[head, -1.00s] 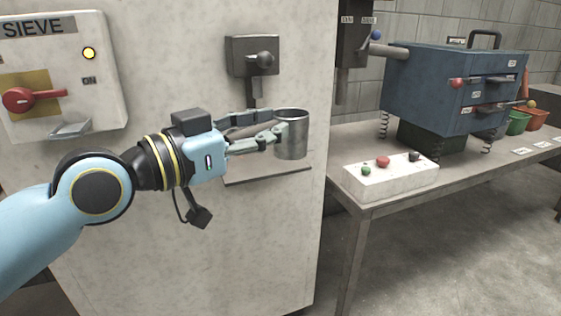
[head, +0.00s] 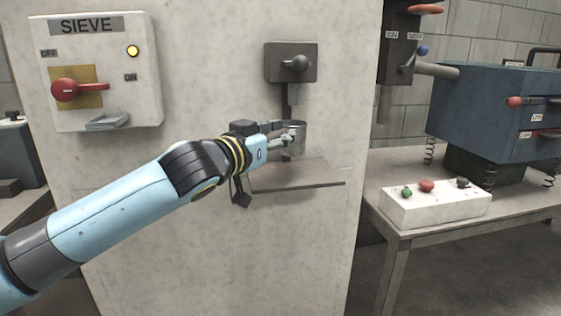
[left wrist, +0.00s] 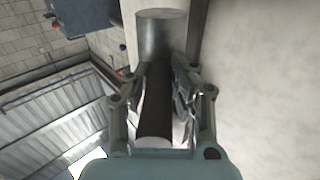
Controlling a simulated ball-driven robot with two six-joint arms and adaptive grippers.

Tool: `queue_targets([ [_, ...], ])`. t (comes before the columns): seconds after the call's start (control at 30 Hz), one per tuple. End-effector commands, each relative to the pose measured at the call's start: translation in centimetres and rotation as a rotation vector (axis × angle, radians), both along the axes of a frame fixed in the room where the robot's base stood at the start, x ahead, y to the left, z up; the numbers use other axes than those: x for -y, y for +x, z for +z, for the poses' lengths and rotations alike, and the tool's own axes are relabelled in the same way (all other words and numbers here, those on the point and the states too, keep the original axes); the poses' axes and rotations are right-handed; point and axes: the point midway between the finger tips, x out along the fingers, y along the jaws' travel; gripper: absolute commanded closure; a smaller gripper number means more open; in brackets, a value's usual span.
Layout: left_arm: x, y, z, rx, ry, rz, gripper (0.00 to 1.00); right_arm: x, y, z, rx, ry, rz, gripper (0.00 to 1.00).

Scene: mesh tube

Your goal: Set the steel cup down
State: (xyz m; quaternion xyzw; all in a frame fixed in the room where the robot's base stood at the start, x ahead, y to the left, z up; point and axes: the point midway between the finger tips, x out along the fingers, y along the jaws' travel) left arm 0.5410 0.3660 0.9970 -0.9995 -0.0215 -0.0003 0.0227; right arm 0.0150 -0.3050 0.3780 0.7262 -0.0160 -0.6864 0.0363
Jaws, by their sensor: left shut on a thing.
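The steel cup (head: 295,147) is a grey metal cylinder, upright in the head view, just below the dark spout on the pale machine and above a small grey shelf (head: 315,182). I cannot tell whether its base touches the shelf. My left gripper (head: 287,138) reaches in from the left and is shut, its fingers partly hiding the cup. In the left wrist view the cup (left wrist: 162,38) is beyond the fingertips (left wrist: 158,78), with a dark bar, perhaps its handle, running between the fingers. My right gripper is not in view.
A dark spout unit with a knob (head: 291,63) is on the machine above the cup. A SIEVE switch box (head: 140,88) with a red lever and lit yellow lamp is to the left. A table on the right holds a white button box (head: 435,208) and blue machine (head: 495,110).

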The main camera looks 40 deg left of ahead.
Motion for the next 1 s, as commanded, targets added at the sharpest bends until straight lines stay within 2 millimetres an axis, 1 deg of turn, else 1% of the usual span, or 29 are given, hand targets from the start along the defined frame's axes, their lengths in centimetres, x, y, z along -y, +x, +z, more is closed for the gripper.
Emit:
queue_targets([
  [0.03, -0.4, 0.5, -0.4, 0.002, 0.001, 0.001, 1.0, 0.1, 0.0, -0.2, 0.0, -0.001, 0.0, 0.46],
  [0.1, -0.8, 1.0, -0.7, 0.002, 0.0, -0.001, 1.0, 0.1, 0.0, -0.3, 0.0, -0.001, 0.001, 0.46],
  [0.23, -1.0, 1.2, -1.4, 0.001, -0.001, -0.001, 1.0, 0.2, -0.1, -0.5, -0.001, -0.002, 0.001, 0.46],
  [0.27, -1.0, 1.2, -1.7, 0.001, -0.001, -0.001, 1.0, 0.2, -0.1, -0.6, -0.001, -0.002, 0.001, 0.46],
  [0.4, -0.9, 1.1, -4.1, -0.002, -0.002, -0.001, 1.0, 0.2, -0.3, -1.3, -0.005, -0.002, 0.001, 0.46],
  [0.47, -0.9, 1.1, -4.9, -0.002, -0.002, -0.001, 1.0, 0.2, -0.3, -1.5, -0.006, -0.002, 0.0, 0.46],
  [0.8, -0.9, 1.1, -5.1, 0.001, -0.001, -0.002, 1.0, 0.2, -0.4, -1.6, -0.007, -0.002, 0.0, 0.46],
  [0.83, -0.9, 1.1, -5.1, -0.001, -0.001, -0.001, 0.77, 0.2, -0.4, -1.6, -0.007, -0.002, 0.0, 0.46],
  [1.0, -0.9, 1.1, -5.1, 0.0, -0.001, -0.001, 0.56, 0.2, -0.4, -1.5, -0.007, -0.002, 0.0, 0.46],
])
